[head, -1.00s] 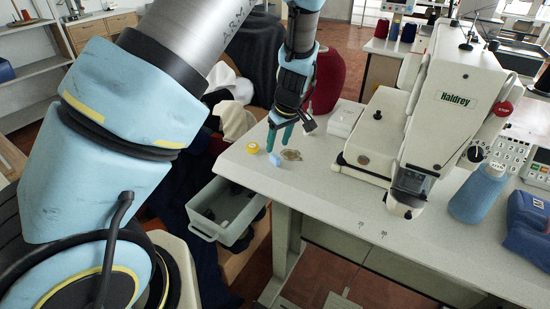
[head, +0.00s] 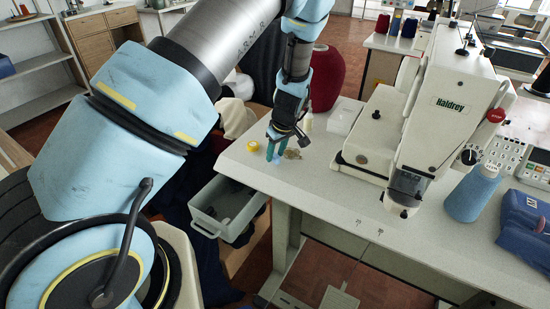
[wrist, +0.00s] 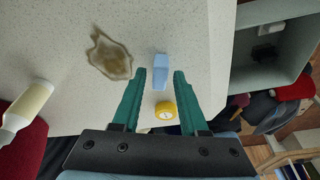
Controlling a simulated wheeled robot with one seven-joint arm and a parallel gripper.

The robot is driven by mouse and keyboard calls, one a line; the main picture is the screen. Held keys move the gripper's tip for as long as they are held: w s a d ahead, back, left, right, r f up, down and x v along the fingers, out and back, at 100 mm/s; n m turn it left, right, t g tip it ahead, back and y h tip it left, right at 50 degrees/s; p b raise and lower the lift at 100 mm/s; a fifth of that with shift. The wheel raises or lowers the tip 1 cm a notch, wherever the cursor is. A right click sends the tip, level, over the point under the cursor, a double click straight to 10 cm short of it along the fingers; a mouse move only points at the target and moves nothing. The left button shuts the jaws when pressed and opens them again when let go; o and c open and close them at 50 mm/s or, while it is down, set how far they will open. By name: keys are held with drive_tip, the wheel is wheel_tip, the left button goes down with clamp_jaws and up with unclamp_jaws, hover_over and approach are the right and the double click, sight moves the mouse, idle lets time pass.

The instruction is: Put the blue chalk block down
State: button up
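The blue chalk block (head: 278,161) stands on the pale speckled table (head: 330,184) near its left corner. In the wrist view the block (wrist: 160,67) lies between and slightly beyond my fingertips. A gap shows on each side of it. My gripper (head: 276,154) points down over the block, its green fingers spread; in the wrist view it is open (wrist: 160,74) and holds nothing. In the head view the fingers partly hide the block.
A yellow round item (head: 253,146) lies left of the block, a brown stain (head: 293,154) to its right. A white bottle (head: 307,122) and white box (head: 344,116) stand behind. A grey-green bin (head: 209,222) hangs off the left edge. The sewing machine (head: 422,110) stands to the right.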

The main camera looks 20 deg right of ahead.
clamp_jaws()
drive_tip(key=shift+r, duration=0.1)
idle(0.4)
